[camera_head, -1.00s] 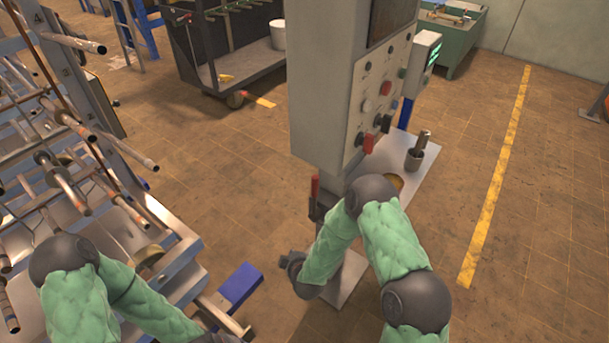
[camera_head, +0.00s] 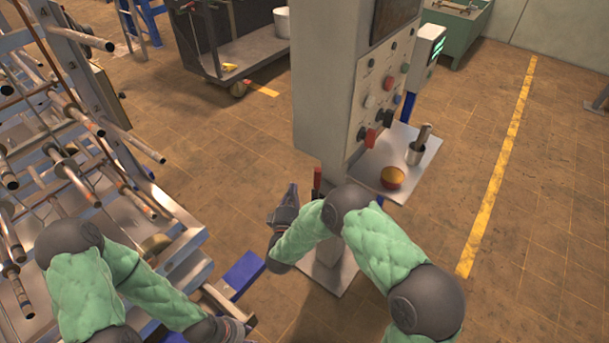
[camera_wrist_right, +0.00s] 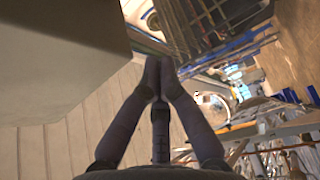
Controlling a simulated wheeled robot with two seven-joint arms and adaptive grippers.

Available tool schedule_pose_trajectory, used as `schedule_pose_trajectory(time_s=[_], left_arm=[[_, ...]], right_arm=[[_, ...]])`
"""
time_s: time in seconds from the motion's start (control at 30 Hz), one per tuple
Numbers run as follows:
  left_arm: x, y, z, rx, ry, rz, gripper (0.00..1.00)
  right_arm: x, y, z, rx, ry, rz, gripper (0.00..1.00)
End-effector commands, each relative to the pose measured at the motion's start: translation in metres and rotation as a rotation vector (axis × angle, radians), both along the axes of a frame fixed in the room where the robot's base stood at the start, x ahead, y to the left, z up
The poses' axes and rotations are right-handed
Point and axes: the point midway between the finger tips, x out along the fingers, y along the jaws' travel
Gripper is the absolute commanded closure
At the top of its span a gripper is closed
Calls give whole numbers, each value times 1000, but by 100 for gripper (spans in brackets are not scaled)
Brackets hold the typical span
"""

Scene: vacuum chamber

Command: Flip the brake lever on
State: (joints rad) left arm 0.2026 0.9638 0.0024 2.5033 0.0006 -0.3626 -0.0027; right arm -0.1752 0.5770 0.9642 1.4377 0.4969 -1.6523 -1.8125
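A red-handled lever (camera_head: 317,180) stands upright beside the lower part of the grey control cabinet (camera_head: 322,110); its lower part is hidden behind my right arm. I cannot tell its on or off position. My right gripper (camera_head: 292,190) is just left of the red handle in the head view, apart from it and pointing up. In the right wrist view its two fingers (camera_wrist_right: 159,64) meet at the tips with nothing seen between them. My left gripper (camera_head: 246,323) is low in the head view, mostly hidden at the wrist end, so its fingers cannot be made out.
The cabinet carries buttons and a red knob (camera_head: 370,138). A pipe rack (camera_head: 120,215) fills the left. Open floor lies to the right.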

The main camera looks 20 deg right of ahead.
Motion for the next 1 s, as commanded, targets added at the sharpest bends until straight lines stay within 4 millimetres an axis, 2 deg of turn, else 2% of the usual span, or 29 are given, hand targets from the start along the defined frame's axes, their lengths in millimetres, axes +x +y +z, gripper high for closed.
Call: schedule_pose_trajectory(time_s=[0.17, 0.63, 0.8, 1.0], left_arm=[[0, 0, -4, 0, 0, 0, 60], [0, 0, -23, 0, 0, 0, 60], [0, 0, -26, 0, 0, 0, 60], [0, 0, -28, 0, 0, 0, 60]], right_arm=[[15, -7, 1, 2, -2, -3, 100], [93, -39, 8, 1, -1, -2, 100], [75, -57, 4, 1, 1, -2, 100], [66, -66, 2, 2, 1, 0, 100]])
